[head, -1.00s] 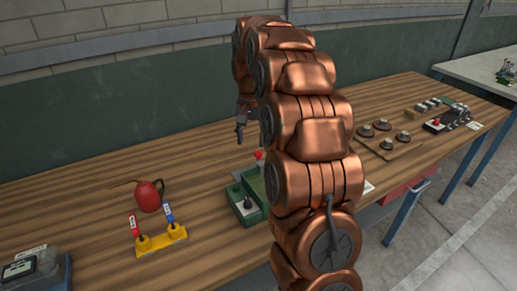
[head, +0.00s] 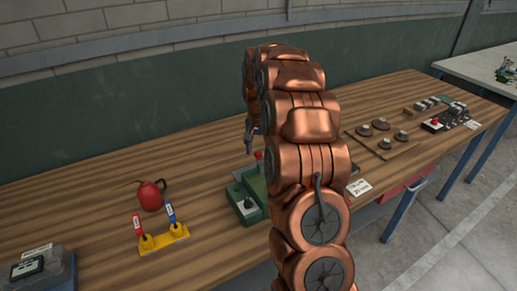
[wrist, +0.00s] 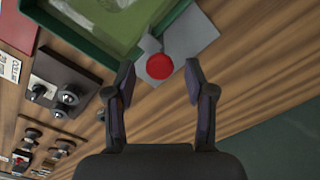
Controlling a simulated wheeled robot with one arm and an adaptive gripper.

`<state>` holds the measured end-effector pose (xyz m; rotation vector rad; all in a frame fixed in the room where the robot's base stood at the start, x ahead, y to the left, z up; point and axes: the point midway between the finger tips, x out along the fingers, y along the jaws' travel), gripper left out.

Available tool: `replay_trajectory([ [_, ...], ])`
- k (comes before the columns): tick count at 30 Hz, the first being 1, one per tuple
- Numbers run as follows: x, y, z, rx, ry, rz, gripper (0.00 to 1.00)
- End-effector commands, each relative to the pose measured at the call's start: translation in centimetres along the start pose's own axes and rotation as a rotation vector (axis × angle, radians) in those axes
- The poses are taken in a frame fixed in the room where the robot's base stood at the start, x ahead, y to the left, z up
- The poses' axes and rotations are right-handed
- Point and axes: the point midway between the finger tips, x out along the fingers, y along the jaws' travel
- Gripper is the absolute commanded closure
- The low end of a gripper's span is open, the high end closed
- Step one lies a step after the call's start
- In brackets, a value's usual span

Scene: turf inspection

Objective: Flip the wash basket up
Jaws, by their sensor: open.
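A green open-topped box (head: 234,203) stands on the wooden bench, partly hidden behind my arm in the head view. Its green rim (wrist: 85,40) and pale green inside show at the top of the wrist view. No separate basket can be made out. A red round knob (wrist: 159,67) on a grey bracket (wrist: 185,48) sits at the box's edge; the knob also shows in the head view (head: 259,155). My gripper (wrist: 160,82) is open and empty, its fingertips to either side of the knob in the wrist view. Contact cannot be told.
A red oil can (head: 150,196) and a yellow stand with red and blue handles (head: 165,240) are left of the box. A board with several dark round weights (head: 384,139) lies to the right. A green wall (head: 90,145) runs behind the bench.

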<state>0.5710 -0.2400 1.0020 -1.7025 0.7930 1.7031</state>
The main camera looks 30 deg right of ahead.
Motion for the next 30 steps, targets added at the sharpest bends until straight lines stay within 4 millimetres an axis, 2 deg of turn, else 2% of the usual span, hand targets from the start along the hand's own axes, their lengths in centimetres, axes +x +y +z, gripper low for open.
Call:
replay_trajectory([
  [5,0.97,0.05,0.12,0.000,-0.003,0.001,0.46],
  [13,1.08,0.03,0.07,0.000,-0.001,0.000,0.46],
  [27,1.05,0.02,0.05,0.000,0.000,0.000,0.94],
  [29,1.04,0.02,0.05,0.000,0.000,0.000,1.00],
  [30,1.04,0.02,0.05,0.000,0.000,0.000,1.00],
])
